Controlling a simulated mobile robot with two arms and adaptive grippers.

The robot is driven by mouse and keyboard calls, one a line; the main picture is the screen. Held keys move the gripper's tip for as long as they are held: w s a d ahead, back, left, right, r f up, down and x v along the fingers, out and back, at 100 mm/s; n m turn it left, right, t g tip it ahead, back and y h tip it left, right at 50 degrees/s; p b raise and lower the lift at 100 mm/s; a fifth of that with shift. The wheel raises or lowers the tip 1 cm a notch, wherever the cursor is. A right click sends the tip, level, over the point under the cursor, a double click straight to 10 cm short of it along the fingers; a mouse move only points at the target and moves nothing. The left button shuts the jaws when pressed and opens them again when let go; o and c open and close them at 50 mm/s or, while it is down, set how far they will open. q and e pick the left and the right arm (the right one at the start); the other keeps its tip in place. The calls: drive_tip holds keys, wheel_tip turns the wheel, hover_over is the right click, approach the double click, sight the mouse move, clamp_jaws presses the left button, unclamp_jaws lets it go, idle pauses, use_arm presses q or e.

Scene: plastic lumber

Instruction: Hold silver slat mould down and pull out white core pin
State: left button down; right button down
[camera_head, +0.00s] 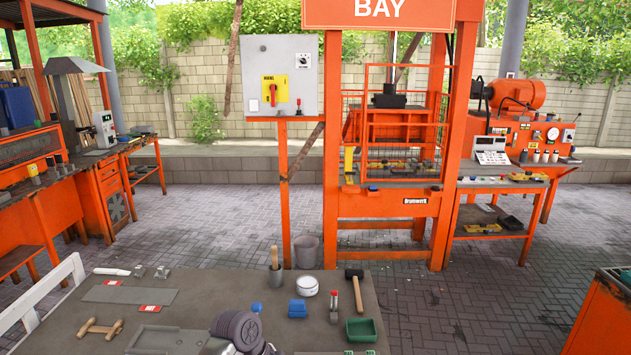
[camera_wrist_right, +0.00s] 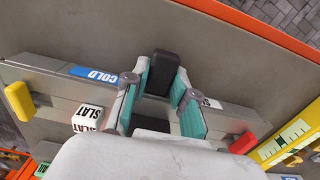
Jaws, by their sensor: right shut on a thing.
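In the right wrist view the silver slat mould (camera_wrist_right: 60,92) lies as a long grey bar across a flat grey-brown surface. It carries white SLAT labels and a blue COLD label. My right gripper (camera_wrist_right: 157,97), with teal links and black pads, is over the middle of the bar. Its pads are at opposite sides and shut on it. I cannot make out a white core pin.
In the head view a grey table (camera_head: 210,290) in front holds a flat plate (camera_head: 130,294), blue pieces (camera_head: 298,308), a green tray (camera_head: 361,329) and a hammer (camera_head: 355,290). An orange press frame (camera_head: 455,150) stands behind, with paved floor between. A yellow panel (camera_wrist_right: 290,140) is at right in the wrist view.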

drive_tip(key=shift+s+f, duration=0.1)
drive_tip(key=c, duration=0.9)
unclamp_jaws()
drive_tip(key=shift+o, duration=0.2)
use_arm(q)
drive_tip(key=shift+r, duration=0.1)
wheel_tip(320, 180, up, 6)
drive_tip(key=p, duration=0.6)
drive_tip(key=shift+f, duration=0.25)
use_arm(e)
wheel_tip(320, 180, up, 19)
drive_tip(key=shift+f, duration=0.2)
